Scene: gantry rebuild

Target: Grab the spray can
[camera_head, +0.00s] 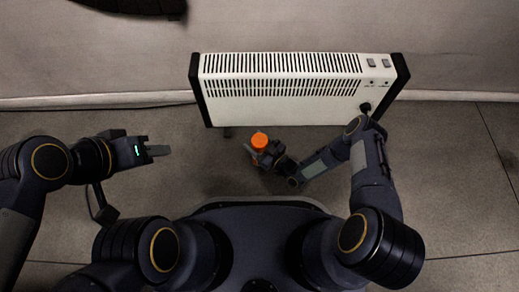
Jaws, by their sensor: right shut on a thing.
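The spray can shows as an orange top (259,140) in the middle of the view, on the near side of the white heater. Its body is mostly hidden under the top and behind my gripper. My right gripper (255,153) reaches it from the lower right and is shut on it. I cannot tell whether the can touches the floor. My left gripper (160,150) is to the left, well apart from the can, pointing right. Its fingers are seen edge-on, so their opening is unclear.
A white heater (290,108) with black end pieces stands by the wall, close beyond the can. A black cable (100,107) runs along the wall base to the left. The grey floor (450,180) is clear at right. A dark object (140,5) is at the top left edge.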

